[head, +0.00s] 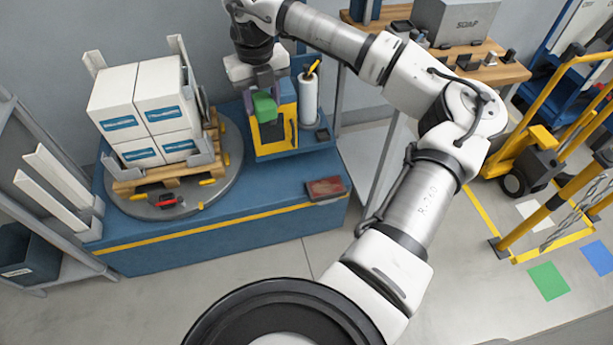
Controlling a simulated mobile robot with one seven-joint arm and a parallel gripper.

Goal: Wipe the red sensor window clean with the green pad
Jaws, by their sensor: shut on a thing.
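My gripper (263,90) is in the head view at the upper middle, pointing down. It is shut on the green pad (264,106), which is in front of the upper part of a yellow holder (274,128). I cannot tell whether the pad touches the holder. A dark red, dull, rectangular panel (325,188), apparently the red sensor window, lies on the blue platform to the lower right of the gripper. Its surface looks brownish and uneven. The pad is well apart from it.
A white roll (308,98) stands right of the holder. White cartons (150,110) sit on a wooden pallet on the grey turntable (226,170) at left. The blue platform (265,190) is bare between turntable and red panel. A wooden bench (510,72) stands at upper right.

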